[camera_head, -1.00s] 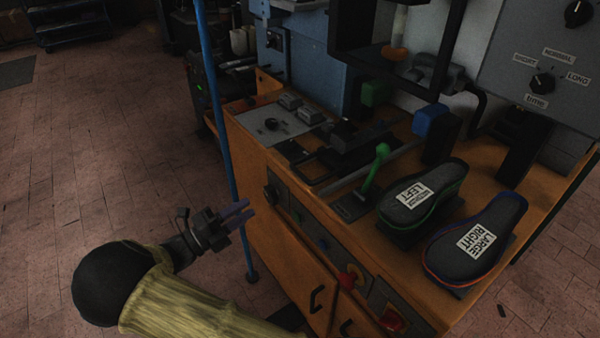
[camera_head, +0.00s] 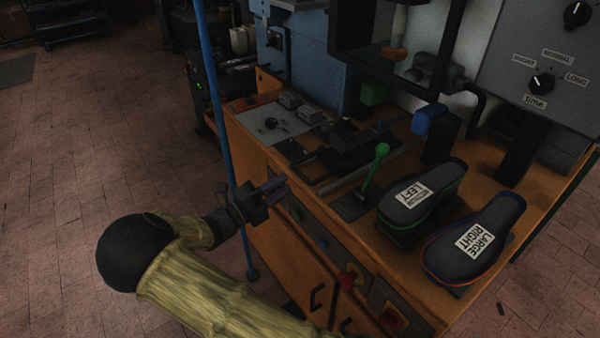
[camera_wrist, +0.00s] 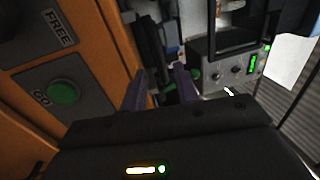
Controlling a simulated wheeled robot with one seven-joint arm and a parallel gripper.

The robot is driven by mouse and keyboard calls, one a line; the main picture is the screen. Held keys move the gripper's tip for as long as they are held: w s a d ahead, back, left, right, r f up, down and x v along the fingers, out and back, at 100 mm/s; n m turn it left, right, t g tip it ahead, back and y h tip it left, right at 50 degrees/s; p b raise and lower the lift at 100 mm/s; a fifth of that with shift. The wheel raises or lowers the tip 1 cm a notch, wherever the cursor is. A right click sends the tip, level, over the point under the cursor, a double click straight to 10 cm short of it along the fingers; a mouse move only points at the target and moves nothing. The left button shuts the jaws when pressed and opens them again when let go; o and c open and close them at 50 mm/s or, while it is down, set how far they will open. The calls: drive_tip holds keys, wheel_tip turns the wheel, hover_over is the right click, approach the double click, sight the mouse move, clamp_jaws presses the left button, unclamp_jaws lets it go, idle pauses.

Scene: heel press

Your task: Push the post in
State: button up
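I cannot tell for sure which part is the post. Upright parts on the orange press bench (camera_head: 330,205) include a green-topped block (camera_head: 373,93), a blue-topped block (camera_head: 430,118) and a lever with a green knob (camera_head: 381,150). My gripper (camera_head: 278,186) is in front of the bench's front left edge, left of the lever and apart from these parts. In the wrist view my two purple fingers (camera_wrist: 160,76) stand apart with nothing between them. The wrist view also shows a green GO button (camera_wrist: 64,92) on the panel to the left.
Shoe lasts labelled LEFT (camera_head: 418,205) and LARGE RIGHT (camera_head: 475,240) stand on the bench's right side. A blue pole (camera_head: 217,90) stands close behind my gripper. A red button (camera_head: 347,280) is on the bench front. The floor (camera_head: 90,170) at left is open.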

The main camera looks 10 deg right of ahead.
sight(300, 171)
drive_tip(key=x, duration=0.6)
drive_tip(key=shift+w+d, duration=0.15)
drive_tip(key=shift+d, duration=0.15)
drive_tip(key=shift+c, duration=0.2)
clamp_jaws()
